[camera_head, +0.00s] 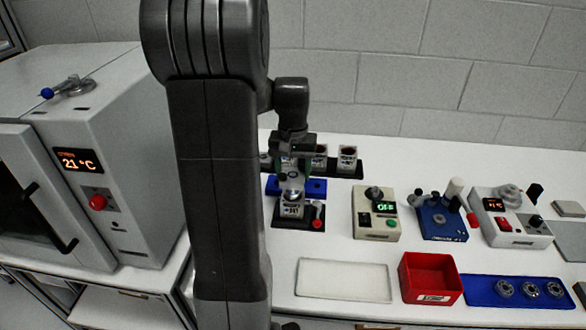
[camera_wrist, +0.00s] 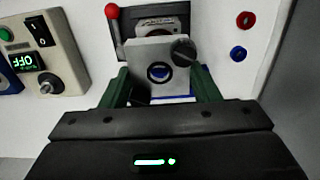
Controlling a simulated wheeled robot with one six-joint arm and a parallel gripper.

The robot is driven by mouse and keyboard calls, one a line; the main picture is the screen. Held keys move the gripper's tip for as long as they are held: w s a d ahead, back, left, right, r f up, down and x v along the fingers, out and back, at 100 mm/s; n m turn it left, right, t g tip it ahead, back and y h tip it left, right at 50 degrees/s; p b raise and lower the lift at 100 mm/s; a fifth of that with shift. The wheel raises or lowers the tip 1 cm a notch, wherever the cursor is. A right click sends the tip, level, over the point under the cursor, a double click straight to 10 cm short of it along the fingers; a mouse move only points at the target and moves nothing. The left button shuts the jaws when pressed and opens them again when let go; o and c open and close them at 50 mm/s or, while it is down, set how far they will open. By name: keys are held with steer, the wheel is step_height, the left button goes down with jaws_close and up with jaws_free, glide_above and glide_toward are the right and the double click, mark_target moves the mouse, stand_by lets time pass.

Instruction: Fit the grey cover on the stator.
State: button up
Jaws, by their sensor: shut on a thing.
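My gripper (camera_head: 293,165) is shut on the grey cover, its green fingers on either side. In the wrist view the grey cover (camera_wrist: 140,53) is a square plate with a round central opening and a black knob at one corner. Beyond it, partly hidden, is the stator (camera_wrist: 160,24) in a dark fixture with a red-ball lever (camera_wrist: 112,12). In the head view the light stator (camera_head: 291,210) stands in the fixture just below my gripper. The cover appears above or close to it; I cannot tell whether they touch.
Several similar units stand in a dark rack (camera_head: 347,170) behind, with a blue block (camera_head: 316,187) in front. A control box with a green OFF display (camera_head: 385,207), a blue tool stand (camera_head: 440,220), a red bin (camera_head: 430,278) and a blue tray (camera_head: 480,291) lie right. An oven (camera_head: 115,190) stands left.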

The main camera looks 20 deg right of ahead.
steer(key=shift+f, duration=0.5)
steer(key=shift+f+b, duration=0.1)
steer(key=shift+b, duration=0.2)
steer(key=shift+f+b, duration=0.6)
steer(key=shift+f, duration=0.35)
steer(key=shift+f, duration=0.2)
steer(key=shift+f+b, duration=0.6)
steer(key=shift+f, duration=0.1)
steer(key=o, duration=1.5)
steer(key=shift+c, duration=0.2)
steer(key=shift+r, duration=0.2)
